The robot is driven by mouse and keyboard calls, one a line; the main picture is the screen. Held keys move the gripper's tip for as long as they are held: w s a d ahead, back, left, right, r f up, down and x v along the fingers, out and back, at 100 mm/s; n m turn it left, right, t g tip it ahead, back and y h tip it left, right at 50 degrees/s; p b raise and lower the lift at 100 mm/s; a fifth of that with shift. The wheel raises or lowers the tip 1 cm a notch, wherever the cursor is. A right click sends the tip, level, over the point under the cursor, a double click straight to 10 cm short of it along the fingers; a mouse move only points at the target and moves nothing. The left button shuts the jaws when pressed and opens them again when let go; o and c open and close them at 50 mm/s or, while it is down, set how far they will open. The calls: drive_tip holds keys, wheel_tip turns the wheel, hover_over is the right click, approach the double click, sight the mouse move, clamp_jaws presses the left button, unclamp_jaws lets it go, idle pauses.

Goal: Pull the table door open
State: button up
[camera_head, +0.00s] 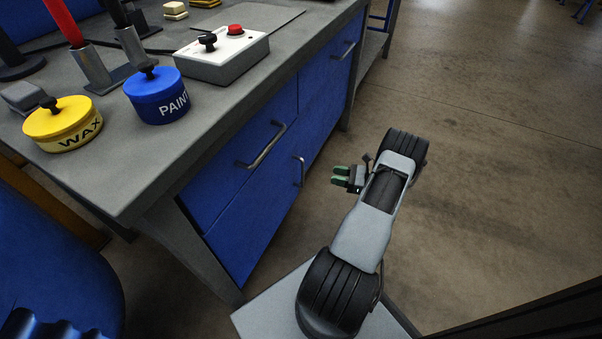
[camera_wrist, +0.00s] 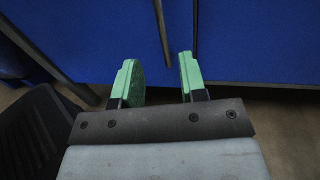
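The blue table door (camera_head: 250,220) is the lower front panel of the grey workbench and looks shut. Its upright metal handle (camera_head: 299,171) is near the door's right edge. My gripper (camera_head: 340,176) is to the right of this handle and apart from it. In the wrist view my gripper (camera_wrist: 160,78) is open, with two green fingers spread and nothing between them. A thin upright bar, which looks like the handle (camera_wrist: 162,30), lies ahead, roughly in line with the gap between the fingers. Blue panel (camera_wrist: 250,40) fills the background there.
A blue drawer with a horizontal handle (camera_head: 262,145) is above the door. On the bench top stand a wax tin (camera_head: 62,125), a paint tin (camera_head: 158,96) and a switch box (camera_head: 222,58). The floor (camera_head: 480,170) to the right is clear.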

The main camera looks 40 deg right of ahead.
drive_tip(key=b+x, duration=0.2)
drive_tip(key=x, duration=1.1)
drive_tip(key=shift+w+f+b, duration=0.1)
drive_tip(key=shift+w+b, duration=0.05)
drive_tip(key=shift+b, duration=0.2)
clamp_jaws()
